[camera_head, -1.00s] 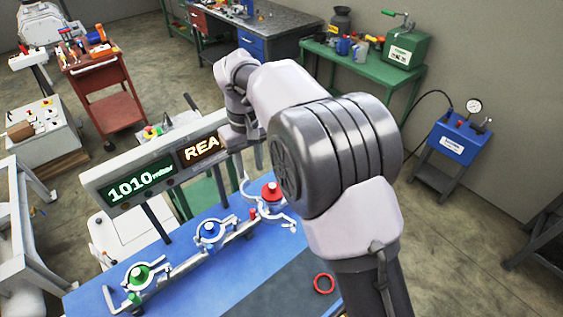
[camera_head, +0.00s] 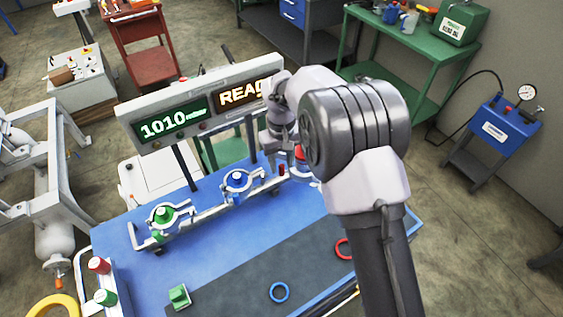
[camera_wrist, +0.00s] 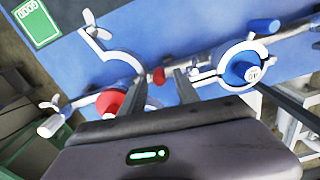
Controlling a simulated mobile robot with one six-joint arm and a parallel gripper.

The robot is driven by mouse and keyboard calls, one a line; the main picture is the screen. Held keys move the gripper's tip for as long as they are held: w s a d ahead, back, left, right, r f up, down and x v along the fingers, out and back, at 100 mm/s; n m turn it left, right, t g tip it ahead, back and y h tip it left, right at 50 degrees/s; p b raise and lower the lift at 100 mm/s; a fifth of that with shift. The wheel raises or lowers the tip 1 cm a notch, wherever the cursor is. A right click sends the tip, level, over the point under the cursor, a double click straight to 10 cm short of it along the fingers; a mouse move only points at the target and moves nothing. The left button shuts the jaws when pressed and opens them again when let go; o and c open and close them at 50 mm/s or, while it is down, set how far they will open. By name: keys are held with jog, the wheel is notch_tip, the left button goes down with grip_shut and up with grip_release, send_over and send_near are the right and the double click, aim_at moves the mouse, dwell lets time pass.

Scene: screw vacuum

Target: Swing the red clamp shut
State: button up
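The red clamp shows in the wrist view as a white ring half around a red cap (camera_wrist: 110,103). Its curved white jaw (camera_wrist: 118,52) is swung out, away from the cap, with a wing nut at its end, so the clamp stands open. My gripper (camera_wrist: 160,80) is above the rail, between the red clamp and the blue one. Its two dark fingers are apart with nothing visibly held. A small red knob (camera_wrist: 158,75) lies beyond the gap; contact cannot be told.
The blue clamp (camera_head: 237,181) and green clamp (camera_head: 163,215) sit along the same rail. A display panel (camera_head: 205,100) on posts stands behind, close to my arm.

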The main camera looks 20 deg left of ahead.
grip_shut()
dwell(1.3)
